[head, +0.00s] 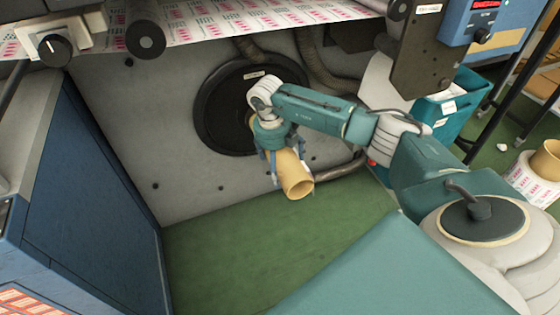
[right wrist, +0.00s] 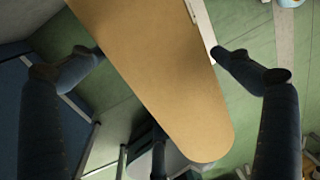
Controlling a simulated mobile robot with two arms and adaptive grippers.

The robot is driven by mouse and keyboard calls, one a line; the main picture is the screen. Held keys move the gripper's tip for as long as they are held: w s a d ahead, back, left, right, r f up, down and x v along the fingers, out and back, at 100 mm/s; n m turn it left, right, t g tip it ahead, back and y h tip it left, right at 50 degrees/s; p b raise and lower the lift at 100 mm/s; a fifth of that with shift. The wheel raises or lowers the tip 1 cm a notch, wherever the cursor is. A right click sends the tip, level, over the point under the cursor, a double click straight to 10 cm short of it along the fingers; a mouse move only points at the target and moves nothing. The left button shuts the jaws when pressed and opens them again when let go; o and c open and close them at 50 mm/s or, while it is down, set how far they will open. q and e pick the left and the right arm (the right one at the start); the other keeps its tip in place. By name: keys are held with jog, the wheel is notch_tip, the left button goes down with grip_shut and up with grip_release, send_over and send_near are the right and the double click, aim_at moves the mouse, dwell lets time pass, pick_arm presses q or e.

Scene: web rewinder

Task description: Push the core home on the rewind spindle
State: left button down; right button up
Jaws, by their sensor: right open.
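The tan cardboard core (head: 295,176) juts out in front of the black round flange (head: 222,112) on the grey machine wall. Its near end is open and faces down toward me. The spindle and the core's far end are hidden behind my right arm and gripper, so I cannot tell how far on the core sits. My right gripper (head: 273,168) is at the core, fingers pointing down. In the right wrist view the core (right wrist: 160,80) passes between the fingers of my open right gripper (right wrist: 155,55), with gaps visible beside it. My left gripper is out of view.
A blue cabinet panel (head: 85,185) stands at the left. Printed web (head: 230,22) and a roller (head: 146,38) run above. A teal bin (head: 450,105) and a printed roll with a tan core (head: 547,160) are at the right. Green floor (head: 240,240) below is clear.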

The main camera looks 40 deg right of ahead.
jog(key=r, duration=0.4)
jog(key=a+r, duration=0.1)
jog(key=r, duration=0.6)
jog(key=shift+w+a+r, duration=0.25)
jog(key=shift+r, duration=0.05)
jog(key=shift+s+f, duration=0.1)
